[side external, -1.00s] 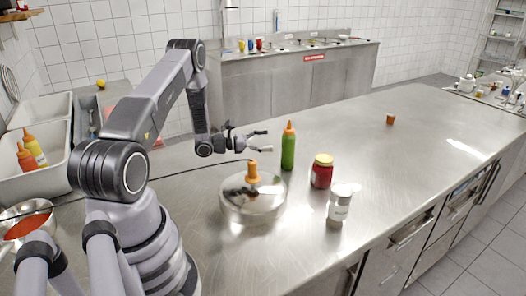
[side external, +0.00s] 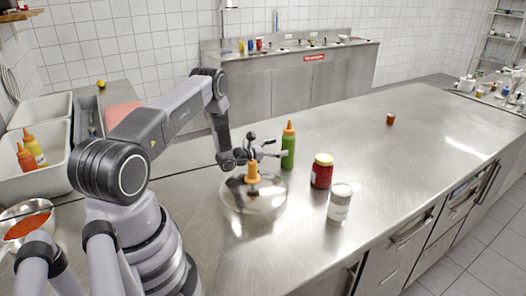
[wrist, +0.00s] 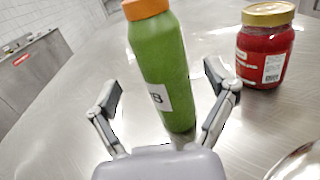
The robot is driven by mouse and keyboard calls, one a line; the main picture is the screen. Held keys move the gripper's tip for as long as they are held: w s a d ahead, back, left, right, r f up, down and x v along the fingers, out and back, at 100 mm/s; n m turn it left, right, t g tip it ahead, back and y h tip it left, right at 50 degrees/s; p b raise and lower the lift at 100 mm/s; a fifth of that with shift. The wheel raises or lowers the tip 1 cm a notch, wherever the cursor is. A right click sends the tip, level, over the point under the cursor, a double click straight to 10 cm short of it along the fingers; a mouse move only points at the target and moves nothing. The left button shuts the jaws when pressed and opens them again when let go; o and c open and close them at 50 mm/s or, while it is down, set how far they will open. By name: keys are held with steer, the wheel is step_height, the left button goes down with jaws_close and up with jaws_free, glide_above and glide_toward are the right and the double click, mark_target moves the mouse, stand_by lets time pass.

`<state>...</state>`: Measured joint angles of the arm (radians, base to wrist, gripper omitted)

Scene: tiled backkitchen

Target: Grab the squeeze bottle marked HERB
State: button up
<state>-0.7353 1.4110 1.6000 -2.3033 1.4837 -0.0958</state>
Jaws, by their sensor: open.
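A green squeeze bottle (side external: 288,148) with an orange nozzle cap stands upright on the steel counter. In the wrist view the green bottle (wrist: 163,65) rises ahead of my gripper, and a white label on it shows a partial marking that ends in "B". My gripper (side external: 272,148) is just left of the bottle in the side view. In the wrist view my open gripper (wrist: 168,92) has one finger on each side of the bottle's lower part. Nothing is held. I cannot tell whether a finger touches the bottle.
A red jar with a gold lid (side external: 322,171) stands right of the bottle, with a white-labelled container (side external: 340,202) nearer the front. A round metal lid with an orange knob (side external: 253,196) lies close below my gripper. The counter's far right is mostly clear.

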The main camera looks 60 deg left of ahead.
mark_target(288, 144)
steer(key=w, duration=0.3)
steer(key=shift+w+d+r, duration=0.1)
steer(key=shift+w+d, duration=0.15)
steer(key=c, duration=1.2)
steer(key=shift+c, duration=0.7)
steer(key=shift+r, duration=0.1)
